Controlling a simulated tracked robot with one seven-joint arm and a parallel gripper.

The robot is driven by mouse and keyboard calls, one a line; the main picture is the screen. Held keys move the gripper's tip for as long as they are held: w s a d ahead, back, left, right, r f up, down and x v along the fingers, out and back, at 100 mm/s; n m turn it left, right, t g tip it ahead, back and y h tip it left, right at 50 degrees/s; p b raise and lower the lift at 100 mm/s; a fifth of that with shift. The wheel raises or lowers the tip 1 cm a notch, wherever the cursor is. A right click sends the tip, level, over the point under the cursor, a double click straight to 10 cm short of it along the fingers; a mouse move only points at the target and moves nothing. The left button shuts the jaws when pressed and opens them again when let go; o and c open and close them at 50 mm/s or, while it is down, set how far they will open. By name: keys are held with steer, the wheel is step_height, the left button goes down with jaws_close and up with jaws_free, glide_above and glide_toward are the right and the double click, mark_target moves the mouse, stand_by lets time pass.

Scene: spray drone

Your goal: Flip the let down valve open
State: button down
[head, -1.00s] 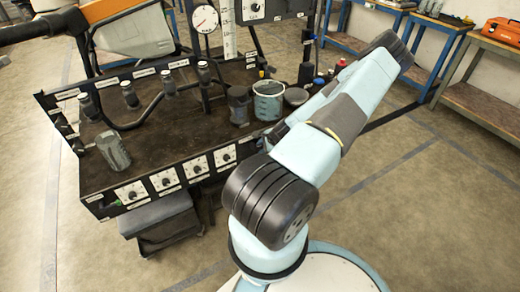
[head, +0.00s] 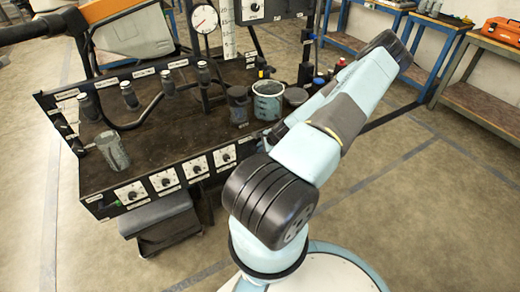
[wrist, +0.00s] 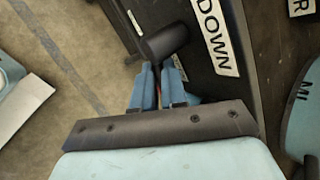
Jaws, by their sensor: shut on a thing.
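In the wrist view the two blue fingertips of my gripper (wrist: 157,70) are close together on a thin reddish part, seen as a sliver between them. I take this to be the lever of the let down valve. A dark cylindrical valve body (wrist: 165,41) sits just beyond the fingertips, against a black panel. A white label (wrist: 214,40) on that panel shows the word DOWN. Most of the lever is hidden by the fingers, so its angle cannot be told. In the head view my own arm hides my gripper and the valve.
A round gauge (head: 205,18) stands at the back. The floor to the right is open, before a workbench (head: 484,90).

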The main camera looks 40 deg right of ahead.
steer(key=shift+d, duration=0.25)
steer(key=shift+d+r+h, duration=0.1)
steer(key=shift+r+h, duration=0.05)
steer(key=shift+h, duration=0.25)
steer(key=shift+w+r+n+g+h, duration=0.1)
steer(key=shift+r+n+g+h, duration=0.3)
steer(key=shift+h, duration=0.75)
steer(key=shift+w+r+n+g+h, duration=0.1)
steer(key=shift+r+n+g+h, duration=0.3)
steer(key=shift+h, duration=0.75)
steer(key=shift+r, duration=0.2)
steer(key=c, duration=1.2)
jaws_free()
steer(key=shift+s+f, duration=0.1)
steer(key=shift+s, duration=0.05)
steer(key=shift+a, duration=0.2)
